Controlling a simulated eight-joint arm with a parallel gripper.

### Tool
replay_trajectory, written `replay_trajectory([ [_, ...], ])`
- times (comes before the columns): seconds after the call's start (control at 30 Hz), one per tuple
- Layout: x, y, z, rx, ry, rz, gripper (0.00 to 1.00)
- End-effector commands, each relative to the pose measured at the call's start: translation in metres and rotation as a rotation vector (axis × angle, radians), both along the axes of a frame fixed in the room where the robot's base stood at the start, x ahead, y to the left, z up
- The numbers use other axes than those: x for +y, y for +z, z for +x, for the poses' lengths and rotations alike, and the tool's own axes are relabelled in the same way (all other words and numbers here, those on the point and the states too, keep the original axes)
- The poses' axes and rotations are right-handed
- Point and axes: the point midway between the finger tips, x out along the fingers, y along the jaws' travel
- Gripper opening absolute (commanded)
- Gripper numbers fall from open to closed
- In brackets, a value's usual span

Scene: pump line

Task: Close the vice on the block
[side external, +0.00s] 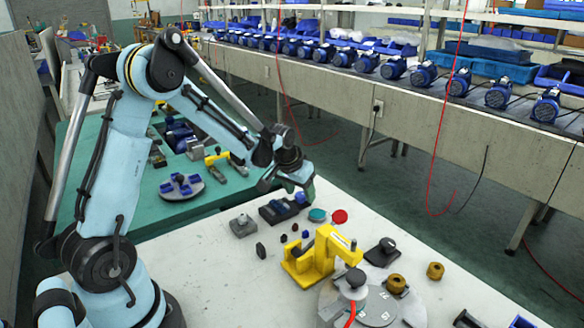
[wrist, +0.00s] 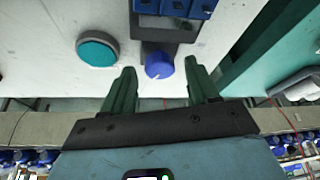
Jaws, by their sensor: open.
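The vice (side external: 276,211) is a low dark body on the pale table in the side view, with a round blue knob (side external: 300,198) at its right end. In the wrist view the vice body (wrist: 150,22) is at the top, partly cut off, with blue pieces (wrist: 190,8) in it. I cannot tell which piece is the block or how wide the jaw gap is. The blue knob (wrist: 158,65) points toward my gripper (wrist: 160,72). My gripper is open, with one green finger on each side of the knob and visible gaps between. In the side view my gripper (side external: 300,186) is over the knob end.
A teal disc (wrist: 97,50) lies beside the vice, and a red disc (side external: 340,216) lies near it. A grey block (side external: 243,226) and small dark pieces are close by. A yellow fixture (side external: 318,255) stands in front. A green bench (side external: 200,205) is behind.

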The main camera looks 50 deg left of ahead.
Motion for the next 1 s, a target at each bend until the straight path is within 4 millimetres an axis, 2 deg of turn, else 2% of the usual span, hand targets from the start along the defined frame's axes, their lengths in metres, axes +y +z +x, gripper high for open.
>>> replay_trajectory([
  [0.37, 0.0005, -0.0045, 0.0017, 0.0, 0.0, 0.0, 0.59],
  [0.47, 0.0005, -0.0044, 0.0016, 0.0, 0.0, 0.0, 0.47],
  [0.73, 0.0004, -0.0043, 0.0016, 0.0, 0.0, 0.0, 0.06],
  [1.0, 0.0, -0.0043, 0.0018, 0.001, 0.026, 0.0, 0.05],
])
